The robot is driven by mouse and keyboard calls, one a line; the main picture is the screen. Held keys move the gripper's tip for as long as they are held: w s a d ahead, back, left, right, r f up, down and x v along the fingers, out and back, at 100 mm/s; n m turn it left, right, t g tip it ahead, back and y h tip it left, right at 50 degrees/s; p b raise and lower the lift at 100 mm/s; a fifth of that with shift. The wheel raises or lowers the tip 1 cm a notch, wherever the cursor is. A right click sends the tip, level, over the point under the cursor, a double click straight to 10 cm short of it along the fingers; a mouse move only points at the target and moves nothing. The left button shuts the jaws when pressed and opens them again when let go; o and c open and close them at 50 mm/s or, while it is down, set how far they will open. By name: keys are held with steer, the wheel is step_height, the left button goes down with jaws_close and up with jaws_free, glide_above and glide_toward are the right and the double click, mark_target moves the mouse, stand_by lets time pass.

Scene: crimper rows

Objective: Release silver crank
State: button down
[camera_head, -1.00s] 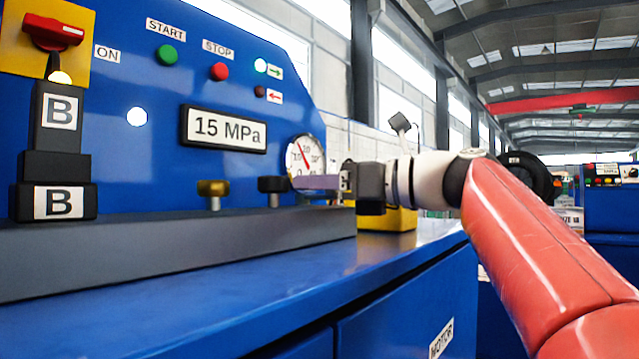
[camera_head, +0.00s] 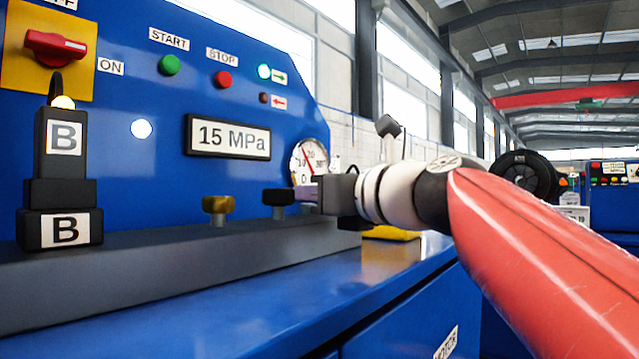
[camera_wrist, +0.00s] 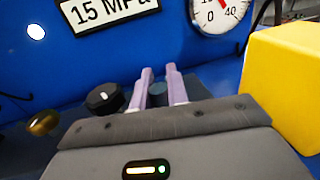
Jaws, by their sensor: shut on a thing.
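My gripper (camera_head: 303,193) reaches in from the right, low in front of the blue panel, at the right end of the grey ledge. In the wrist view its two pale lilac fingers (camera_wrist: 160,87) stand close together, shut on a short grey-blue round piece, which I take for the silver crank (camera_wrist: 158,95). Only a small part of the crank shows between the fingers; in the head view I cannot make it out.
A black knob (camera_head: 278,198) stands just left of my fingers, with a brass knob (camera_head: 217,207) further left. A yellow box (camera_wrist: 290,80) is close on the right. A pressure gauge (camera_head: 309,160) and a 15 MPa display (camera_head: 228,137) sit above.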

stand_by(0.3)
steer(key=c, duration=1.4)
jaws_free()
steer(key=shift+a, duration=0.1)
steer(key=shift+o, duration=0.2)
steer(key=shift+s, duration=0.1)
steer(key=v, duration=0.7)
steer(key=shift+s+d, duration=0.25)
